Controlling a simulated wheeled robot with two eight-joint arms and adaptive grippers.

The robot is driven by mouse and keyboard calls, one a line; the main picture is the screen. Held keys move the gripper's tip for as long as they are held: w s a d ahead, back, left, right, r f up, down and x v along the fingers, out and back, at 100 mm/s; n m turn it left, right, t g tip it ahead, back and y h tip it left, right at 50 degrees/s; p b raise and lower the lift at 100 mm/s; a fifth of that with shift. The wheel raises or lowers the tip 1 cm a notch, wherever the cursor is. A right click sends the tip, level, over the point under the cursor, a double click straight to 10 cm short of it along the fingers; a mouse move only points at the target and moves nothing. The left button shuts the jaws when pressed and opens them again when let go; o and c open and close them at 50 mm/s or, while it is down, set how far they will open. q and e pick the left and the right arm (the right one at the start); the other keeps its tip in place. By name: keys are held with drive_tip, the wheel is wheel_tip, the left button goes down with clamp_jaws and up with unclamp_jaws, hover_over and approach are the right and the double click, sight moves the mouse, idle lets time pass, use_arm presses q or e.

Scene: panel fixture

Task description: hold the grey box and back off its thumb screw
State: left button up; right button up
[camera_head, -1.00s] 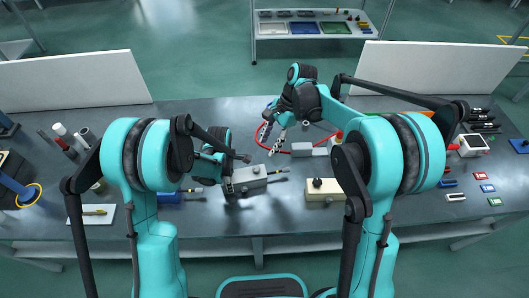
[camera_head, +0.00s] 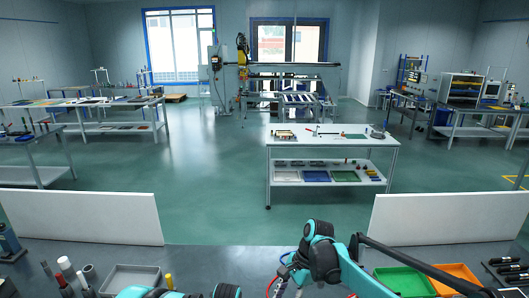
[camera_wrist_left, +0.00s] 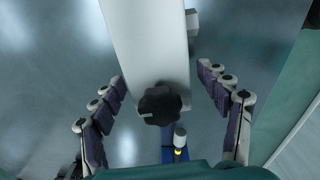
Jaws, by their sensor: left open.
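In the left wrist view, the grey box (camera_wrist_left: 148,45) lies straight ahead, with its black lobed thumb screw (camera_wrist_left: 159,103) on the near end. My left gripper (camera_wrist_left: 162,82) is open, with one row of finger links on each side of the thumb screw and a gap to both. The box and my left fingers are out of the head view. In the head view, my right gripper (camera_head: 284,274) is small and partly cut off at the bottom edge; its jaws are not clear.
A blue piece with a grey, yellow-banded tip (camera_wrist_left: 181,143) lies close to the thumb screw. On the bench stand a grey bin (camera_head: 132,279), a green tray (camera_head: 405,281) and an orange tray (camera_head: 458,276). White panels (camera_head: 80,217) (camera_head: 437,218) stand along its back edge.

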use_arm(q)
wheel_tip(320, 180, up, 11)
drive_tip(key=shift+r, duration=0.2)
drive_tip(key=shift+a+r, duration=0.2)
drive_tip(key=shift+r, duration=0.1)
drive_tip(key=a+r, duration=0.1)
drive_tip(key=a+p, duration=0.1)
drive_tip(key=a, duration=0.1)
drive_tip(key=a+r+p, duration=0.1)
drive_tip(key=shift+s+a+r, duration=0.3)
drive_tip(key=shift+s+r, duration=0.05)
drive_tip(key=shift+s, duration=0.05)
use_arm(e)
wheel_tip(320, 180, up, 2)
drive_tip(key=shift+r, duration=0.1)
